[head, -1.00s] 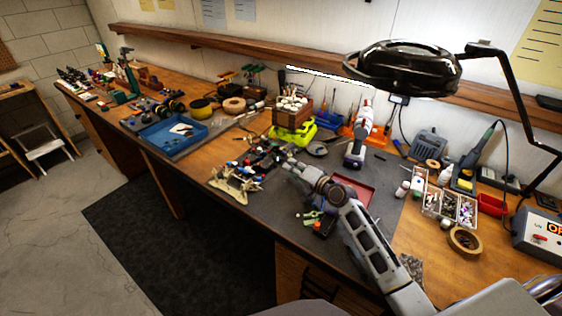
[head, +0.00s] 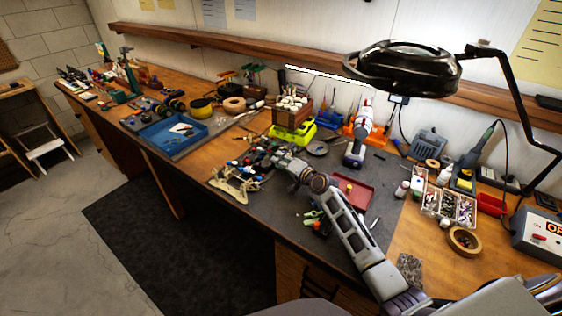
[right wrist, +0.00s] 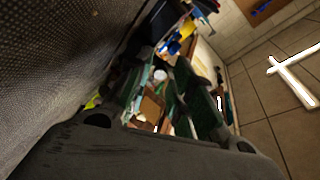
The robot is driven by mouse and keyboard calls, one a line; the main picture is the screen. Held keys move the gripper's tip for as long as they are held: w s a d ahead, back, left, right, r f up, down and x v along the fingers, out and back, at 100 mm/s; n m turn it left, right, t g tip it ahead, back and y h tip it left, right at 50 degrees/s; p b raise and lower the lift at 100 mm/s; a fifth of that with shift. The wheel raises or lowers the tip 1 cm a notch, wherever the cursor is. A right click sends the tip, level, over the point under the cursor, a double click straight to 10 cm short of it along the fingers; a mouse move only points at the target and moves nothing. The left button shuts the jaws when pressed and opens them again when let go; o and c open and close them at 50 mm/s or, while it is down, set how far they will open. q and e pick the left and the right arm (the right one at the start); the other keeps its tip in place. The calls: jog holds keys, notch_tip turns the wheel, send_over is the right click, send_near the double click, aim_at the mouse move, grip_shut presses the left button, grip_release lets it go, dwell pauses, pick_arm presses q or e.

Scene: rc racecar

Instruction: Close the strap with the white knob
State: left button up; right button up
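The dark RC car (head: 262,157) lies on the grey bench mat, partly hidden behind my right gripper. A beige stand (head: 236,186) is at its front left. My right gripper (head: 280,155) reaches over the car's right part; whether it touches is unclear. In the right wrist view, its two dark green fingers stand apart, so the gripper (right wrist: 163,105) looks open, with brown and white shapes blurred between and beyond them. I cannot make out the strap or the white knob. My left gripper is not in view.
A red tray (head: 354,191) lies right of my gripper, with small tools in front of it. A yellow-green box (head: 292,134) and a drill (head: 359,140) stand behind. A black lamp (head: 405,68) hangs above the bench's right part. A blue tray (head: 172,134) is farther left.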

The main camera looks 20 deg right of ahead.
grip_shut()
dwell(0.5)
